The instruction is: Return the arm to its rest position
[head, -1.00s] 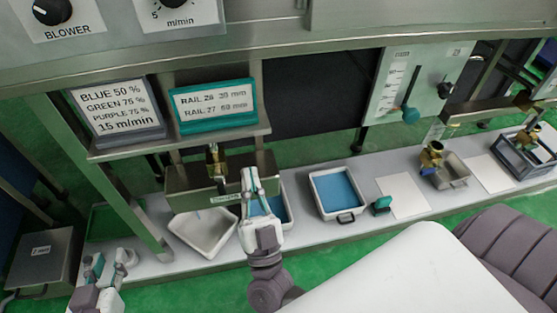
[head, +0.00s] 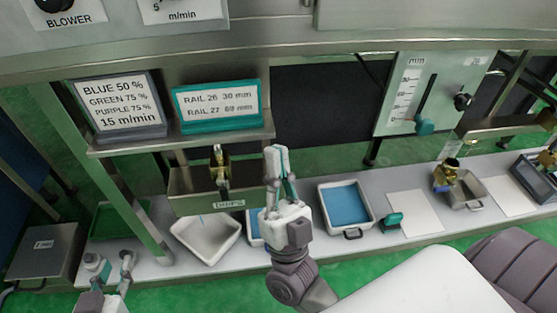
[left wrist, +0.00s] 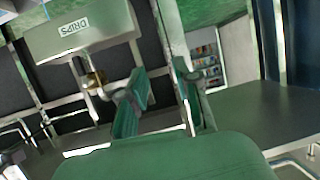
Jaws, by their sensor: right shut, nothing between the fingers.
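My right gripper (head: 279,155) is raised, pointing up, in the middle of the head view. Its fingers are together with nothing between them. It is just right of the grey DRIPS box (head: 184,201) and apart from the brass valve (head: 220,165) above that box. My left gripper (head: 108,259) is low at the left, by the bench's front edge, with its fingers apart and empty. In the left wrist view its two green fingers (left wrist: 163,98) are spread, and the DRIPS box (left wrist: 95,35) shows behind them.
On the bench are a white tray (head: 205,238), a blue-lined tray (head: 345,204), a teal block (head: 392,222), a white sheet (head: 415,212) and a brass piece (head: 446,175) by a metal tray (head: 467,191). Two sign stands (head: 118,104) (head: 217,105) sit on the shelf above.

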